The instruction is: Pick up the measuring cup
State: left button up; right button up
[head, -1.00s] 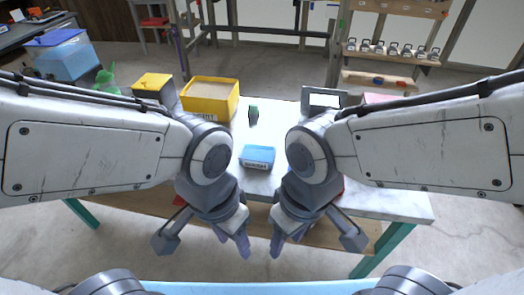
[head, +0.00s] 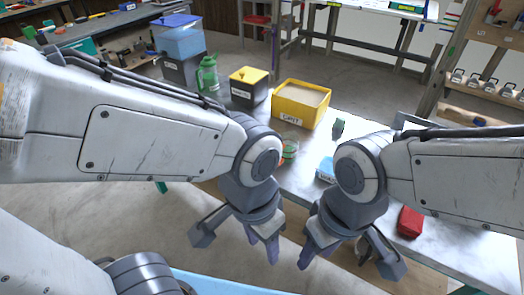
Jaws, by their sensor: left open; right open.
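A small clear cup with green and orange bands (head: 289,148) stands on the bench, partly hidden behind my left arm. It may be the measuring cup, but I cannot tell for sure. My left gripper (head: 237,240) is open and empty, in front of the bench's near edge and nearer to me than the cup. My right gripper (head: 350,254) is open, right of the left one and also near the front edge.
On the bench (head: 482,240) are a yellow bin (head: 298,113), a black box with a yellow lid (head: 247,94), a small green item (head: 339,126), a blue box (head: 326,170) and a red item (head: 411,222). A blue-lidded container (head: 180,42) stands at the back left.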

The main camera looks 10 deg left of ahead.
aim_at(290, 139)
jog(key=u, duration=0.1)
jog(key=k, duration=1)
jog(key=u, duration=1.15)
jog(key=i, duration=1.5)
jog(key=z, duration=0.8)
jog(key=i, duration=0.65)
jog(key=z, duration=0.6)
